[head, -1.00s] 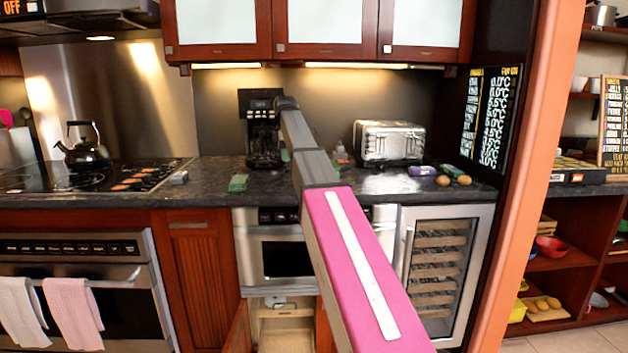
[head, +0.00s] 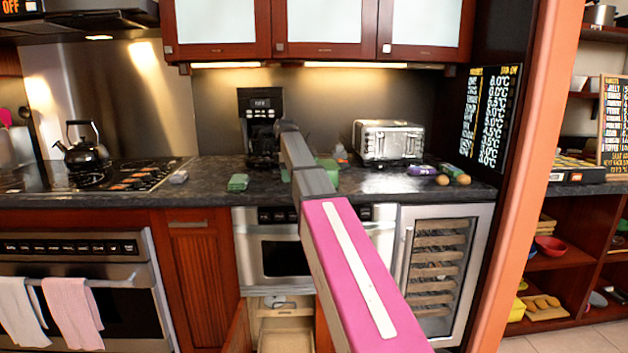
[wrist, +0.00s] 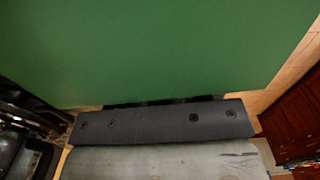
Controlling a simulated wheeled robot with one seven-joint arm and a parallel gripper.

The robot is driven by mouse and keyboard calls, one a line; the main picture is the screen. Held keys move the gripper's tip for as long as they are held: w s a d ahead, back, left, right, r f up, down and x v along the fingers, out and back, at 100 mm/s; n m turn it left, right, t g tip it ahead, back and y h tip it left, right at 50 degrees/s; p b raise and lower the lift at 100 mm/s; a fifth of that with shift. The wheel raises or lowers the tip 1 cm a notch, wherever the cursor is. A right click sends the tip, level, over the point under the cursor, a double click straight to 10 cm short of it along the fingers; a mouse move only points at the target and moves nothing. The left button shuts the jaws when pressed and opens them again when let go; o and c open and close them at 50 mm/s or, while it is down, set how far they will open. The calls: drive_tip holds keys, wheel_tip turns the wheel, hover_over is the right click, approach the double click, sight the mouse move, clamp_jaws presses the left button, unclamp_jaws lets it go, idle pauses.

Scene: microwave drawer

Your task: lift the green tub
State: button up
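The green tub shows in the head view as green patches (head: 328,166) beside my arm, over the counter by the coffee maker. My arm hides most of it. In the wrist view a broad green surface (wrist: 160,50), which looks like the tub up close, fills the upper part. My gripper (wrist: 165,103) is at the lower edge of that green surface, with only a dark strip of it showing. Its fingertips are hidden, so I cannot tell whether it is open or shut on the tub. My gripper is hidden behind my arm in the head view.
The coffee maker (head: 260,125) stands behind, the toaster (head: 388,141) to the right. A purple item (head: 421,170) lies near the front edge. A drawer (head: 285,338) stands open below the microwave (head: 285,258).

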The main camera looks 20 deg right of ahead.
clamp_jaws()
drive_tip(key=shift+r, duration=0.15)
drive_tip(key=shift+r, duration=0.5)
wheel_tip(320, 180, up, 3)
drive_tip(key=shift+f, duration=0.2)
drive_tip(key=s+a+r, duration=0.4)
drive_tip(key=a+r, duration=0.7)
drive_tip(key=r, duration=0.1)
drive_tip(key=shift+r, duration=0.1)
